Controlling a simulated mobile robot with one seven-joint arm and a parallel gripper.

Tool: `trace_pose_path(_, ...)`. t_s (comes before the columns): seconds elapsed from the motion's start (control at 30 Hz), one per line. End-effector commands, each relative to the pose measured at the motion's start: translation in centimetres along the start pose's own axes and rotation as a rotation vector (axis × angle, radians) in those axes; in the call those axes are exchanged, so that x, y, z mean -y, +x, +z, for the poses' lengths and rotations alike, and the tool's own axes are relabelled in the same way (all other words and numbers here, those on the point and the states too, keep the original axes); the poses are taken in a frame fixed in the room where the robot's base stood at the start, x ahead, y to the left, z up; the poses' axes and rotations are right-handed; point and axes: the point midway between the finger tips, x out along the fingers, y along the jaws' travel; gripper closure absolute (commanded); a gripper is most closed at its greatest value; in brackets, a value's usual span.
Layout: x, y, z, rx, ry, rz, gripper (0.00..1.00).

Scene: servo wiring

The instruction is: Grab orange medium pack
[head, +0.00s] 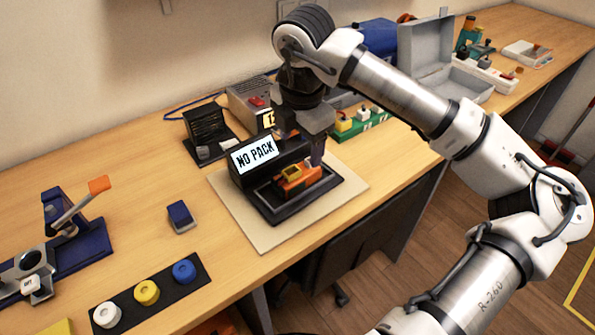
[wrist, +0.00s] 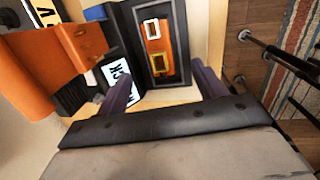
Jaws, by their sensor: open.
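The orange pack (head: 301,181) sits in the black tray-like base (head: 330,196) of a tester whose screen (head: 253,154) reads "NO PACK". It has a yellow frame on top. In the wrist view the orange pack (wrist: 155,46) shows a white piece at one end and the yellow frame at the other. My gripper (head: 304,148) is above the pack, pointing down. In the wrist view its two purple fingers (wrist: 163,82) are wide apart with nothing between the tips. The pack appears beyond the tips, and I cannot tell the exact gap.
The tester stands on a beige mat (head: 245,235). A larger orange block (wrist: 80,45) is close at the left in the wrist view. A green strip (head: 362,130) lies behind the tester. A blue block (head: 181,216) and a black button panel (head: 125,305) are at left, with clear wood between.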

Motion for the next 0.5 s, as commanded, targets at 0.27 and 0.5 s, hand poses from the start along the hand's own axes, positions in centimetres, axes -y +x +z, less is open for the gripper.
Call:
trace_pose_path(0.27,0.0,3.5,-0.1,-0.002,-0.001,0.001,0.31)
trace_pose_path(0.5,-0.1,5.5,-0.2,-0.006,-0.002,0.000,0.31)
